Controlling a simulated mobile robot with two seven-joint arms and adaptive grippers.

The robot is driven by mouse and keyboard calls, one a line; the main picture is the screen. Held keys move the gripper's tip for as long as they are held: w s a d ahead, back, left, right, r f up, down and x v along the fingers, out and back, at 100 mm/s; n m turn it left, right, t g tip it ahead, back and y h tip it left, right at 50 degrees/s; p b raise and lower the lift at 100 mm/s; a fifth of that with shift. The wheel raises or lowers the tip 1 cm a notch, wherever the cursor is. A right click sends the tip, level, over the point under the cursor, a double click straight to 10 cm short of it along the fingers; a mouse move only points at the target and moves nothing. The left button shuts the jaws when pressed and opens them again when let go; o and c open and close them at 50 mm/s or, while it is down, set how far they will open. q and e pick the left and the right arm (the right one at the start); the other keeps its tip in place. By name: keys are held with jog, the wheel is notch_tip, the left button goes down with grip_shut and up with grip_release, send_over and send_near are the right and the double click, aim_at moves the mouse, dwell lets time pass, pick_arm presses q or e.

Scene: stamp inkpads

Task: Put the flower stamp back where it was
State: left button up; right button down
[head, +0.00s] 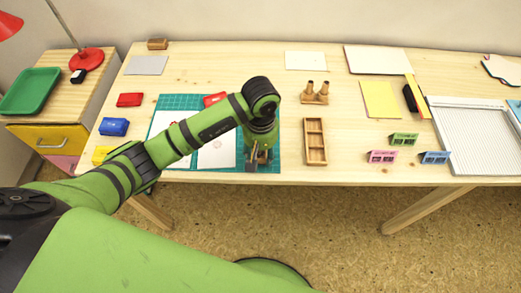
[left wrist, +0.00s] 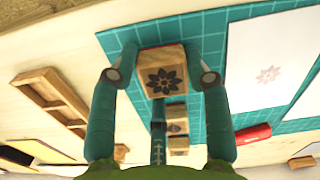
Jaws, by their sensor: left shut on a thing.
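The flower stamp (left wrist: 165,78) is a wooden block with a dark flower on its face, between my gripper's fingers in the left wrist view. A thin red strip shows along its edge. My left gripper (head: 258,157) is shut on it, low over the right part of the teal cutting mat (head: 270,125). I cannot tell whether the stamp touches the mat. Two more wooden blocks with dark marks, a nearer one (left wrist: 176,112) and a farther one (left wrist: 179,146), show beyond it. The wooden stand (head: 315,97) holds two upright wooden pieces. My right gripper is out of view.
A compartmented wooden tray (head: 315,160) lies right of the mat. White paper (head: 217,155) with a faint flower print lies on the mat, near a red inkpad (head: 214,99). Red (head: 129,99), blue (head: 114,126) and yellow (head: 102,153) pads line the left. Small coloured boxes (head: 404,139) stand right.

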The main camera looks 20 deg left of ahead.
aim_at(260, 153)
pick_arm(q)
jog(key=shift+f, duration=0.2)
jog(key=shift+f+b, duration=0.15)
jog(key=shift+b, duration=0.15)
jog(key=o, duration=0.9)
jog(key=shift+o, duration=0.2)
jog(key=shift+r+p, duration=0.35)
notch_tip(260, 153, up, 12)
jog(key=b, duration=0.1)
jog(key=shift+b, duration=0.4)
jog(key=shift+w+f, duration=0.1)
